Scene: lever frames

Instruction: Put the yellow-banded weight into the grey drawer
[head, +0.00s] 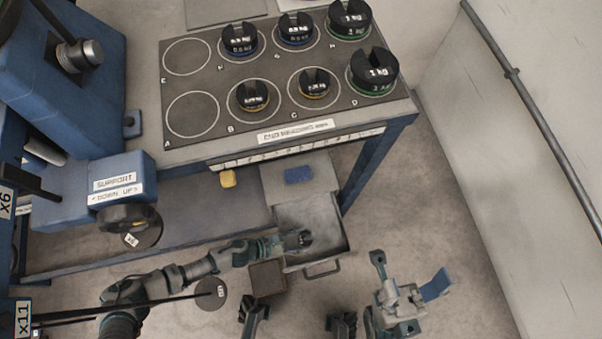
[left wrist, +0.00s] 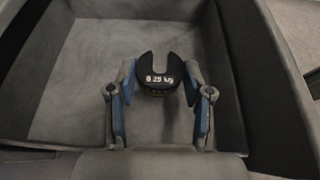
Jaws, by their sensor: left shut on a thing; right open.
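The grey drawer (head: 330,224) stands open below the table and also fills the left wrist view (left wrist: 65,95). My left gripper (head: 296,240) is inside it, shut on a black slotted weight (head: 305,238). In the left wrist view the weight (left wrist: 160,76) reads 0.25 kg and sits between the blue-padded fingers (left wrist: 160,110), over the drawer floor. Its band colour is hidden, and I cannot tell whether it touches the floor. Two yellow-banded weights stand on the board, at B (head: 252,97) and at C (head: 313,86). My right gripper (head: 408,274) is open and empty, right of the drawer.
The weight board (head: 224,130) holds several other weights with blue or green bands; spots A and E are empty. The blue table leg (head: 365,165) stands right of the drawer. A brown box (head: 267,278) is just left of the drawer front. A blue support (head: 122,182) stands left.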

